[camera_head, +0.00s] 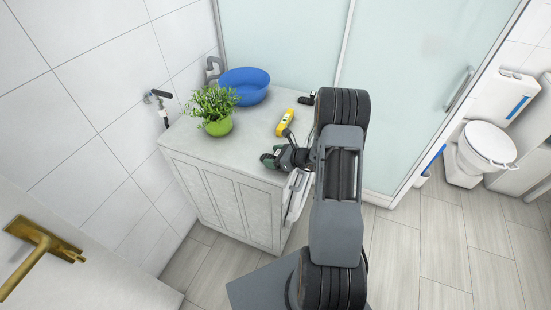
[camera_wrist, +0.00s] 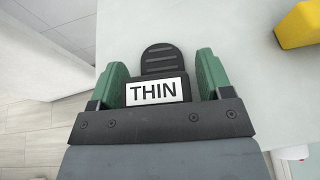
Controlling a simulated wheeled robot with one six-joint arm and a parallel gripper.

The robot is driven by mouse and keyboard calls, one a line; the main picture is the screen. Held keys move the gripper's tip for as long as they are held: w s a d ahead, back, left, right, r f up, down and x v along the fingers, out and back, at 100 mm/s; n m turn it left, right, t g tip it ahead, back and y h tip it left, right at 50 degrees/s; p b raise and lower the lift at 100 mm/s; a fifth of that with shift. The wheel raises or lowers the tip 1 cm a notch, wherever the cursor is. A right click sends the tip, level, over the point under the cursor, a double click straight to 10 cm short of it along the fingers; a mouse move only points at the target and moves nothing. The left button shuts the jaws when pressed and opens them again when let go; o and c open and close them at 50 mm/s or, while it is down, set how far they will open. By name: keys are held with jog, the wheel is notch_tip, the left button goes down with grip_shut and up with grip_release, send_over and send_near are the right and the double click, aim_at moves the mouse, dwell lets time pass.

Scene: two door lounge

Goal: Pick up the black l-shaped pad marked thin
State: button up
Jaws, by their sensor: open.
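The black pad (camera_wrist: 160,60) marked THIN lies on the pale cabinet top in the wrist view. Its white label faces up, and its ridged rounded part points away from my gripper. My gripper (camera_wrist: 161,76) is open, with one green finger on each side of the pad. The fingers look close to its sides; I cannot tell whether either touches. In the head view my gripper (camera_head: 274,156) is low over the cabinet's front edge, and the pad cannot be made out there.
The cabinet top (camera_head: 185,140) also holds a yellow object (camera_head: 286,122), a small black object (camera_head: 307,99), a plant in a green pot (camera_head: 218,126) and a blue basin (camera_head: 246,88). A tiled wall is at left, and a glass panel (camera_head: 400,90) stands behind.

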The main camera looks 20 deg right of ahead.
jog(key=c, duration=0.8)
